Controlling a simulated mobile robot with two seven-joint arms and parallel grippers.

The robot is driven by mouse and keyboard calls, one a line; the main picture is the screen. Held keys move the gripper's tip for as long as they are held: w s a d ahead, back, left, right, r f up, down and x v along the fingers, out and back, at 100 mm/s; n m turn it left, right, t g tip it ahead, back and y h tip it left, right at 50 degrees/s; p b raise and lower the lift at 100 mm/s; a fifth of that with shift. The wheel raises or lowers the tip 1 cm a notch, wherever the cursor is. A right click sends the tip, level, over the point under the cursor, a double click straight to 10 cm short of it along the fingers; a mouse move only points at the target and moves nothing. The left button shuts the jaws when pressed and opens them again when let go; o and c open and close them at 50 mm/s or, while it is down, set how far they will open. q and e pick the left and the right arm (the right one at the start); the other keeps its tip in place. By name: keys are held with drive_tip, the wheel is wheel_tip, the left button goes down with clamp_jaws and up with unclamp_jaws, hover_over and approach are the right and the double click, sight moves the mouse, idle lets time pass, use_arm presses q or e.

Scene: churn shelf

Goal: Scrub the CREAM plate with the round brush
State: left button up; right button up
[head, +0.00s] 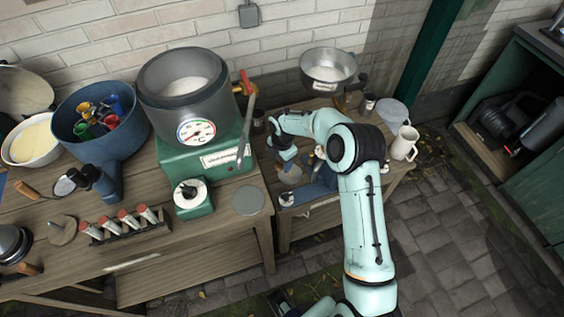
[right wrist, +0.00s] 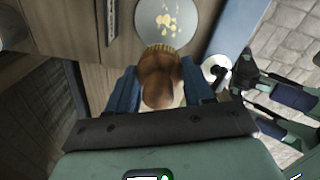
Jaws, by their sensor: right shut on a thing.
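My right gripper (right wrist: 160,92) is shut on the round brush (right wrist: 158,75), with its blue fingers on either side of the brown wooden body. The pale bristles face the near edge of a pale off-white plate (right wrist: 172,17) with yellow bits on it. I cannot tell whether bristles and plate touch. In the head view my right gripper (head: 283,150) is low over the smaller table, and my own arm hides part of that area. My left gripper (right wrist: 280,108) shows at the right of the right wrist view, apparently open and empty, away from the plate.
A green machine with a steel drum (head: 185,95) stands left of my right arm. A white mug (head: 404,143) and a steel pan (head: 328,68) are near the arm. A rack of red-capped jars (head: 125,222) sits on the left table. Paving at the front right is clear.

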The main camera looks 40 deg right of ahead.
drive_tip(key=shift+r, duration=0.15)
drive_tip(key=shift+r+p, duration=1.1)
drive_tip(key=shift+r, duration=0.45)
drive_tip(key=shift+f, duration=0.1)
